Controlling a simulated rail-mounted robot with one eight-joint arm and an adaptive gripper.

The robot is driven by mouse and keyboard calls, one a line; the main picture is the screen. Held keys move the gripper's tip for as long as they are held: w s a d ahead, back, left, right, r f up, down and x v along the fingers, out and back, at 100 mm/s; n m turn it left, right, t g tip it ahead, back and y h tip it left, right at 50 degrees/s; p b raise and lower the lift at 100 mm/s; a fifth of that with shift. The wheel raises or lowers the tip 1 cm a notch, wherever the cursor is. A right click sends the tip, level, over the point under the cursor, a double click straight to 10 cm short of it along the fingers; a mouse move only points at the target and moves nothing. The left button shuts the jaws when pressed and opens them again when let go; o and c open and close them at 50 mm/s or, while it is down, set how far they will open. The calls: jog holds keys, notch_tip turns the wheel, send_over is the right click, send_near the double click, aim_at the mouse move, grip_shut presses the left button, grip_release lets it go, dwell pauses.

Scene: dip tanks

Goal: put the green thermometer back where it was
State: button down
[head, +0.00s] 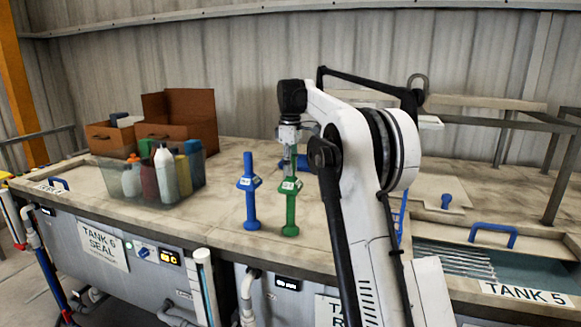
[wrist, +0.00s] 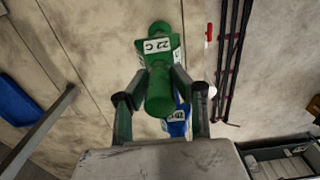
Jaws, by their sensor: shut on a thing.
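The green thermometer (head: 291,208) is upright over the pale counter, right of a similar blue thermometer (head: 249,205) and apart from it. My gripper (head: 290,165) is at its upper part from above. In the wrist view my gripper (wrist: 158,88) has its two fingers on either side of the green thermometer (wrist: 160,95), shut on it. Its white label reads "22 C". The blue thermometer (wrist: 177,125) is partly hidden behind it there. I cannot tell whether the green foot touches the counter.
A clear bin of bottles (head: 128,180) and brown boxes (head: 190,112) stand on the left. Tank 5 (head: 455,262) is open at the right, with a blue handle (head: 492,229) beside it. A lid with a blue knob (head: 445,201) lies behind.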

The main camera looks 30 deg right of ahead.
jog(key=shift+f, duration=0.1)
jog(key=c, duration=1.5)
grip_release()
jog(key=shift+o, duration=0.2)
notch_tip(320, 180, up, 12)
jog(key=shift+f, duration=0.1)
jog(key=shift+r, duration=0.2)
jog(key=shift+r, duration=0.1)
